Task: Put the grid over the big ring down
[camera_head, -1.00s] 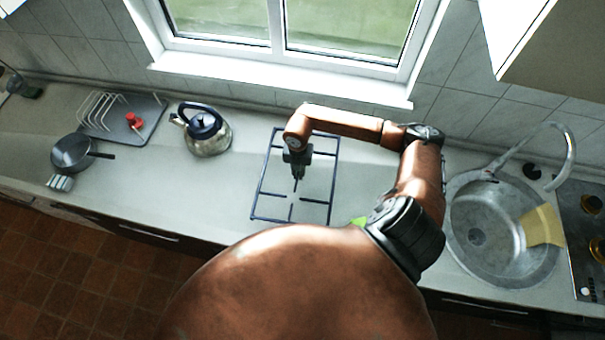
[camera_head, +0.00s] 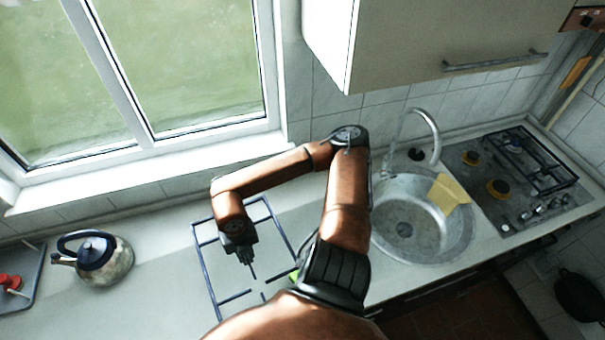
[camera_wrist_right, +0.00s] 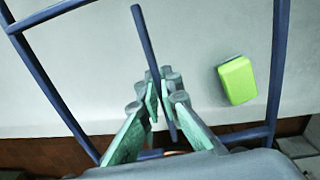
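The grid (camera_head: 207,267), a dark blue rectangular wire frame with inward prongs, is level at the counter, left of the sink. I cannot tell whether it touches the counter. My left gripper is not in view.
A green sponge (camera_wrist_right: 237,80) lies on the counter within the grid's outline. The sink (camera_head: 385,235) with its tall tap (camera_head: 436,135) and a yellow cloth (camera_head: 448,193) is between grid and hob. Another grid (camera_head: 545,165) covers the hob's right side. A kettle (camera_head: 105,262) stands left.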

